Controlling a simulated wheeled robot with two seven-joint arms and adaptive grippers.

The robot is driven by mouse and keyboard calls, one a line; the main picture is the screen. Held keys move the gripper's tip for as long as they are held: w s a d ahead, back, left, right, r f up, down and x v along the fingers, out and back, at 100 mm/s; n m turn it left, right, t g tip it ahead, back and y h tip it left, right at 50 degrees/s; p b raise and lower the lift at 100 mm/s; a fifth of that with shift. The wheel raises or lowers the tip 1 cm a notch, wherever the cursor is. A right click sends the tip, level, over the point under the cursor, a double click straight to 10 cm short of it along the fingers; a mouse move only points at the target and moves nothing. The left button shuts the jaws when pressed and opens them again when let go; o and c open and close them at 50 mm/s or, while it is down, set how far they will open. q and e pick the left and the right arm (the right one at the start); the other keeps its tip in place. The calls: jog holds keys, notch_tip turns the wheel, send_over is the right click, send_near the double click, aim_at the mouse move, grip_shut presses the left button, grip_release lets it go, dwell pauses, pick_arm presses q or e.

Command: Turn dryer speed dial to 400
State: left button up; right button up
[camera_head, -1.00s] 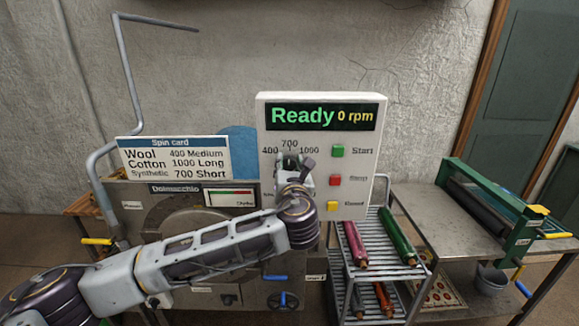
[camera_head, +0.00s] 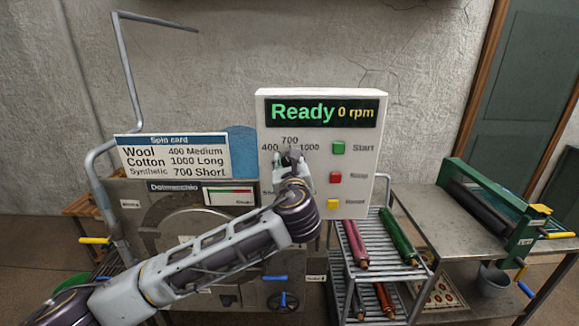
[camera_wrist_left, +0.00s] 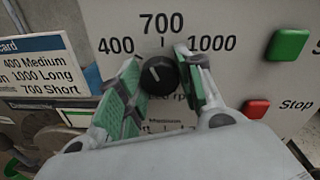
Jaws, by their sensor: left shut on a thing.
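The speed dial (camera_wrist_left: 158,76) is a round black knob on the white control panel (camera_head: 350,235), under the printed marks 400, 700 and 1000. Its white pointer line leans up and left, between 400 and 700. My left gripper (camera_wrist_left: 161,84) is shut on the dial, with one green-padded finger on each side of it. In the head view my left gripper (camera_head: 291,158) hides most of the dial. The panel display (camera_head: 322,113) reads "Ready 0 rpm". My right gripper is not in view.
Green start (camera_head: 338,147), red stop (camera_head: 335,177) and yellow (camera_head: 333,204) buttons sit right of the dial. A spin card (camera_head: 172,156) stands left of the panel. A rack (camera_head: 385,262) with coloured rolls and a metal table (camera_head: 425,205) stand to the right.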

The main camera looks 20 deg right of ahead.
pick_arm(q)
jog(key=n+b, duration=0.1)
jog(key=n, duration=0.2)
jog(key=shift+f+n, duration=0.1)
jog(key=shift+n, duration=0.2)
jog(key=shift+a+n, duration=0.1)
jog(key=shift+n, duration=1.6)
jog(key=shift+c, duration=0.2)
jog(key=o, duration=1)
jog(key=shift+o, duration=0.2)
jog(key=shift+s, duration=0.1)
